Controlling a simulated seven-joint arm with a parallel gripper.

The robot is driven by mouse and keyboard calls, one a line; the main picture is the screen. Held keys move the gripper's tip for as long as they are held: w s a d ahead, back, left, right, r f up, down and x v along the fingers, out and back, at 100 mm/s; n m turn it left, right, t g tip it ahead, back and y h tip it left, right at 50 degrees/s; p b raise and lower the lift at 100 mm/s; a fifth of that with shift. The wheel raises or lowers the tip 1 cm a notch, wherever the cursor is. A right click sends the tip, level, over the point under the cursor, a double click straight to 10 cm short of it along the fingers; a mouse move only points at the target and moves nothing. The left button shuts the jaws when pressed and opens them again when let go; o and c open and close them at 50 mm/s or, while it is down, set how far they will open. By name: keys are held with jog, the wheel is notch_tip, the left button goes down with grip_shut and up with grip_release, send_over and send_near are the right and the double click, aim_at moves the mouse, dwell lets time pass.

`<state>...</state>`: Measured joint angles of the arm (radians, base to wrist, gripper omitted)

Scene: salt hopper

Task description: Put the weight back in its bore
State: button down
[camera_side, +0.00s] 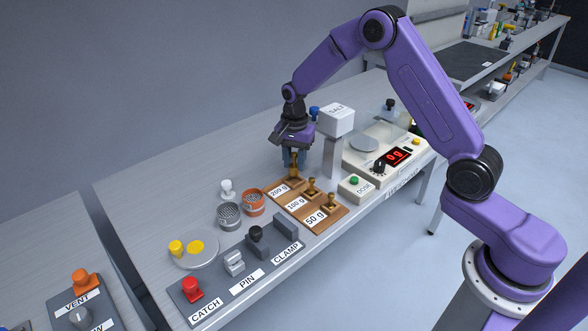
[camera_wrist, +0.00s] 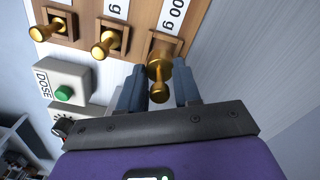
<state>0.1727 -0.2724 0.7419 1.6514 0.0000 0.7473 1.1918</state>
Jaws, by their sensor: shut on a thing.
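A wooden block (camera_side: 322,214) carries labels 200 g, 100 g and 50 g, each beside a square socket. My gripper (camera_side: 294,164) points down at the 200 g end, shut on the brass 200 g weight (camera_wrist: 159,68). In the wrist view its knob lies between my fingers (camera_wrist: 159,92) and its wider body overlaps the 200 g socket. I cannot tell whether it is seated in the bore or just above it. The brass 100 g weight (camera_side: 311,186) and 50 g weight (camera_side: 333,201) stand in their own sockets.
A white SALT hopper (camera_side: 336,120) on a post stands close to my gripper's right. Beyond it is a scale (camera_side: 385,160) reading 0 g. Mesh cups (camera_side: 253,203), a round plate (camera_side: 195,262) and a CATCH/PIN/CLAMP panel (camera_side: 210,300) lie in front left.

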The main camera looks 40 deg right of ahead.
aim_at(294, 165)
jog(key=shift+w+f, duration=0.1)
jog(key=shift+f, duration=1.55)
jog(key=shift+f, duration=0.15)
jog(key=c, duration=0.8)
grip_release()
notch_tip(294, 165, up, 12)
jog(key=shift+r, duration=0.2)
